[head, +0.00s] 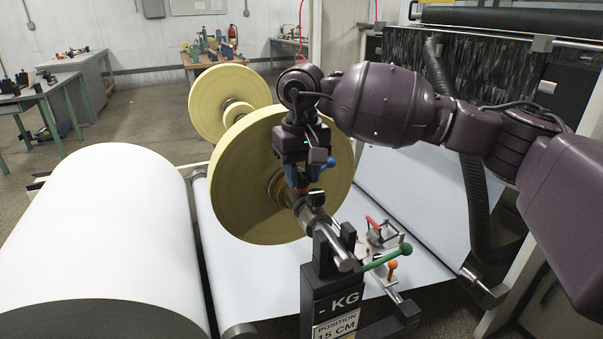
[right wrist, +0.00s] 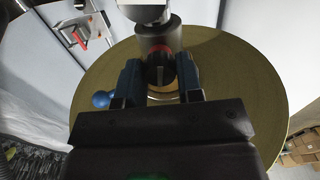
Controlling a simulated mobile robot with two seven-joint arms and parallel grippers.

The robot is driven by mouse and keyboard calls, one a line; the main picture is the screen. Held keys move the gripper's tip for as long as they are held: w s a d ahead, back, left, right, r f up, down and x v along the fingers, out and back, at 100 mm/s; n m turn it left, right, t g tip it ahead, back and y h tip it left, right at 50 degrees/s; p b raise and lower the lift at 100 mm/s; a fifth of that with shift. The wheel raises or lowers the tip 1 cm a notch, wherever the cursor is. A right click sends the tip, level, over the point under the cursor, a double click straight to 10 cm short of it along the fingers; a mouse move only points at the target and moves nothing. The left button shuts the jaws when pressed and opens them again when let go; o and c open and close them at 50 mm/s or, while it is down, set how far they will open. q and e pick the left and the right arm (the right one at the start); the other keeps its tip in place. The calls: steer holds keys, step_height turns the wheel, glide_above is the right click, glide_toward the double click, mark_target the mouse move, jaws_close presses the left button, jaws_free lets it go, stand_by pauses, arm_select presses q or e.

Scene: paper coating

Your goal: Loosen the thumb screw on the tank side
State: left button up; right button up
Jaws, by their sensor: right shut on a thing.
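The thumb screw is a small dark knob with a red ring at its base (right wrist: 160,68). It sits on a metal collar (right wrist: 157,37) on the shaft beside the large yellow roll (head: 258,185). My right gripper (head: 298,187) comes down from above onto the collar in the head view. In the right wrist view its blue fingers (right wrist: 160,78) are on both sides of the thumb screw and shut on it. The fingers hide most of the knob in the head view. I cannot make out a tank. My left gripper is not in view.
A black stand marked KG (head: 327,294) supports the shaft end. A large white paper roll (head: 120,230) fills the left.

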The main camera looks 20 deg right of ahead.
mark_target(301, 176)
steer(key=o, duration=0.9)
step_height(301, 176, up, 10)
steer(key=shift+f+p, duration=0.25)
steer(key=shift+p, duration=0.3)
steer(key=shift+r, duration=0.7)
